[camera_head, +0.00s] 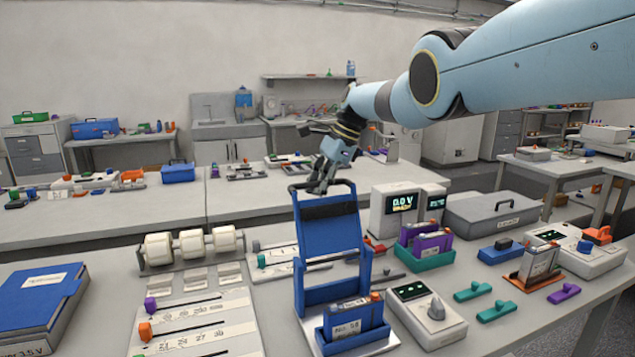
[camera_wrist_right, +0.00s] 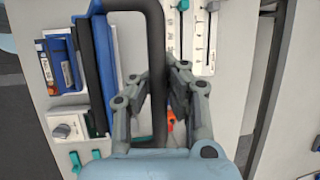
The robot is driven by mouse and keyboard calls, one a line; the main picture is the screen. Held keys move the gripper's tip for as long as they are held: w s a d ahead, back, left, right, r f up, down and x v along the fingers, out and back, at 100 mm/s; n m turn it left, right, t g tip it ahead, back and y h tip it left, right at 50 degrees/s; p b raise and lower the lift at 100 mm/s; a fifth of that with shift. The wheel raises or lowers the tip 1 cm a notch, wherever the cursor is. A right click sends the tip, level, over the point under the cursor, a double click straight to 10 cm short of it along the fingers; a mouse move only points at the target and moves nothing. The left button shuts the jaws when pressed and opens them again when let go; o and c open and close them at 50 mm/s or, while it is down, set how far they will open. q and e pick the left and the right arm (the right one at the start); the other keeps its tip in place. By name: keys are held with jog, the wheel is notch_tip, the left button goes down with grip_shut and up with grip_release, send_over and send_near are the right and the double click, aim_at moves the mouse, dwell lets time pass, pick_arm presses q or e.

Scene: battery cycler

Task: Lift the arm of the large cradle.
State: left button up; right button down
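The large cradle (camera_head: 300,291) stands at the front of the near table. Its blue arm (camera_head: 329,232) stands up, leaning back a little, with a dark bar handle (camera_head: 294,200) at its top. A blue battery cell (camera_head: 353,320) labelled "No. 58" sits at the cradle's front. My right gripper (camera_head: 321,181) is at the top of the handle. In the right wrist view the black handle (camera_wrist_right: 156,30) runs between the fingers of my right gripper (camera_wrist_right: 158,75), which look closed against its sides. My left gripper is not in view.
A meter reading 0.0 V (camera_head: 398,202) and a purple-and-teal cell holder (camera_head: 426,246) stand right of the cradle. A grey box with a knob (camera_head: 427,314) is close at its right front. White rolls (camera_head: 191,246) and a slotted board (camera_head: 195,327) are to the left.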

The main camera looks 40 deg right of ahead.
jog(key=shift+w+d+r, duration=0.2)
jog(key=shift+w+r, duration=0.25)
jog(key=shift+r, duration=0.1)
jog(key=c, duration=1.5)
grip_release()
jog(key=shift+s, duration=0.1)
jog(key=shift+o, duration=1.1)
jog(key=shift+f, duration=0.1)
jog(key=shift+a+f, duration=0.1)
jog(key=shift+s, duration=0.1)
